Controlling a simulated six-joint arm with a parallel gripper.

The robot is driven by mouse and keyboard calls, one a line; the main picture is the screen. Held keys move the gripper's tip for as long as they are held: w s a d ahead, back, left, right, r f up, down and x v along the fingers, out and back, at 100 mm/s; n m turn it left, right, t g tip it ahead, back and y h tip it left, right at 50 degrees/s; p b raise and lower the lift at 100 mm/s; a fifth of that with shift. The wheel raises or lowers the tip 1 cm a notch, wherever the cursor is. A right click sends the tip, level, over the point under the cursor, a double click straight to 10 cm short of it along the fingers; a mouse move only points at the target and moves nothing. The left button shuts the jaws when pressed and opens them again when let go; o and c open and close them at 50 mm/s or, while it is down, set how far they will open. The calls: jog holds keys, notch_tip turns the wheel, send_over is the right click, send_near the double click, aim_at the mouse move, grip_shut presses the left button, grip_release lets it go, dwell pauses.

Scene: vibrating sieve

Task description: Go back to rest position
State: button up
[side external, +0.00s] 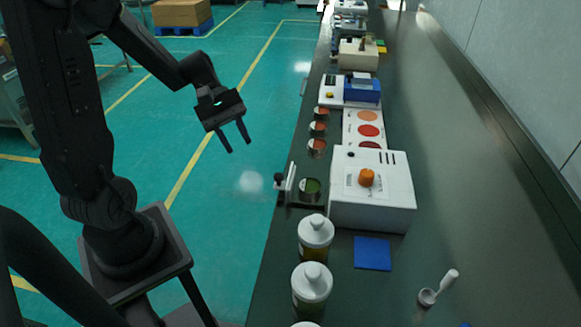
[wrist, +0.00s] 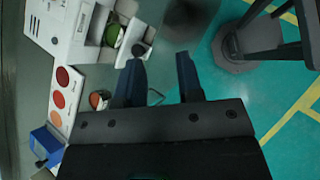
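My gripper (side external: 236,138) hangs over the green floor, left of the bench edge, with its fingers pointing down. Its two dark fingers are apart with nothing between them. In the wrist view the gripper (wrist: 162,75) also shows open and empty. The white sieve machine (side external: 372,190) with an orange knob stands on the bench, right of and apart from my gripper. A round dish with green contents (side external: 311,187) sits at the machine's left side, by a small white upright plate with a dark knob (side external: 286,182).
The dark bench (side external: 460,170) carries white-capped bottles (side external: 315,235), a blue square (side external: 372,253), a small white mortar and pestle (side external: 438,288), red-orange dishes (side external: 318,128) and a blue-and-white device (side external: 352,90). Open floor (side external: 235,210) lies below my gripper.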

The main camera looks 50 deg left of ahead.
jog(key=s+d+r+m+t+y, duration=0.4)
jog(key=s+d+r+m+y, duration=0.3)
jog(key=m, duration=0.8)
notch_tip(320, 180, up, 2)
jog(key=shift+d+r+t+y, duration=0.25)
jog(key=shift+d+t+y, duration=0.15)
jog(key=shift+d+y, duration=0.65)
